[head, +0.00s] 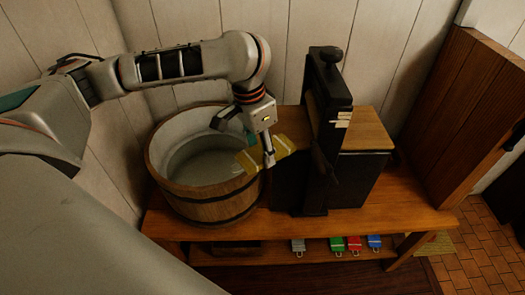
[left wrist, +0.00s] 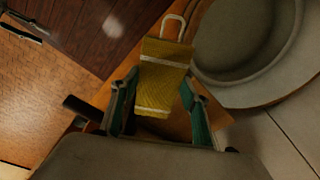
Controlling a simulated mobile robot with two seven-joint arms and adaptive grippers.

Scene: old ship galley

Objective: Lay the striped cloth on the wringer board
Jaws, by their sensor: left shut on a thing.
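The striped cloth (head: 249,160) is mustard yellow with pale stripes. My left gripper (head: 268,155) is shut on it, by the tub's right rim and left of the black wringer (head: 328,125). In the left wrist view the cloth (left wrist: 164,75) sits between the teal fingers of my left gripper (left wrist: 155,103), with a pale loop at its far end. A flat wooden board (head: 367,130) lies on the wringer's right side. More wood shows on its left, partly hidden by the gripper and cloth. Whether the cloth touches anything below is unclear. My right gripper is not in view.
A round wooden tub (head: 215,208) stands left of the wringer on a wooden bench (head: 330,222). Grey, green, red and blue tags (head: 337,244) show below the bench top. A tall wooden panel (head: 450,110) stands at the right, and a plank wall closes the back.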

